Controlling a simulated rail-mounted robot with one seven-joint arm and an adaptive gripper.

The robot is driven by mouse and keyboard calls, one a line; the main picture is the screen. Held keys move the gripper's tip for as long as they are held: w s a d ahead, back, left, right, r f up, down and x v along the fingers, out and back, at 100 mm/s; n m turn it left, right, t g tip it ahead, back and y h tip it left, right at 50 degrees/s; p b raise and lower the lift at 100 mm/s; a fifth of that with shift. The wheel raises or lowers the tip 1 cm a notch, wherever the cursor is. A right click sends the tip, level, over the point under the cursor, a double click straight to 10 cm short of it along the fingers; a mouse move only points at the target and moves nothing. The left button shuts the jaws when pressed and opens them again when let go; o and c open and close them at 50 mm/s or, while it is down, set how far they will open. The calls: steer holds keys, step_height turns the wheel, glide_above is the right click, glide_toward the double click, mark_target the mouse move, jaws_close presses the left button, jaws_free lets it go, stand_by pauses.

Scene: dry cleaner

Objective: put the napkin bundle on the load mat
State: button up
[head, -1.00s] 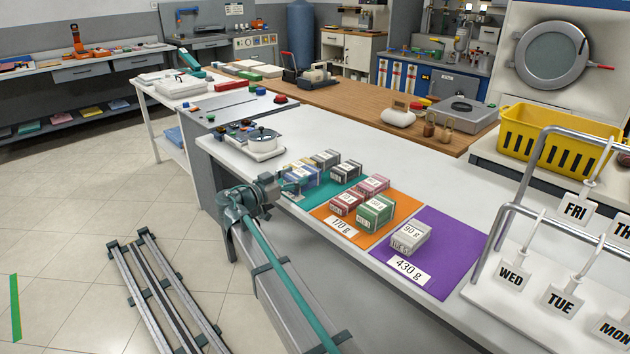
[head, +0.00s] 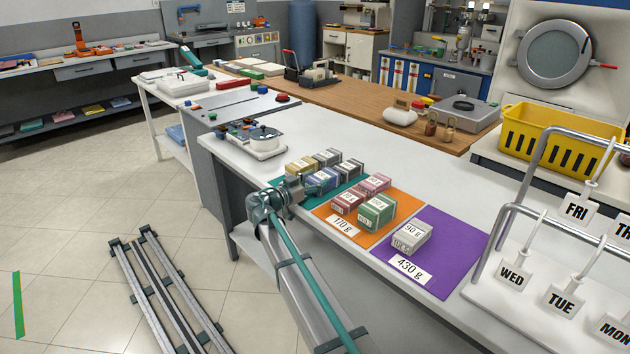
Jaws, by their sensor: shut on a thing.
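My gripper (head: 313,187) is at the front edge of the counter, over the teal mat (head: 345,187), shut on a blue labelled bundle (head: 322,178). The arm hides part of the jaws, and I cannot tell how high the bundle is. The orange mat (head: 376,239), tagged 170 g, bears a pink bundle (head: 376,183), a red bundle (head: 347,201) and a green bundle (head: 377,211). The purple mat (head: 450,248), tagged 430 g, bears a grey bundle (head: 411,236) labelled 90 g. I cannot tell which bundle is the napkin one.
A yellow bundle (head: 300,167) and two grey bundles (head: 327,157) (head: 348,170) stand behind the held one. A scale-like device (head: 262,142) stands on the left. Metal rails with day tags (head: 513,274) rise at right. The purple mat has bare room around its bundle.

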steer(key=shift+f+b, duration=0.2)
steer(key=shift+b, duration=0.1)
steer(key=o, duration=1.2)
steer(key=shift+r, duration=0.1)
steer(key=shift+r+p, duration=0.15)
steer(key=shift+p, duration=0.15)
steer(key=shift+s+a, duration=0.15)
steer(key=v, duration=1.1)
steer(key=shift+s+a+b, duration=0.25)
steer(key=shift+b, duration=0.1)
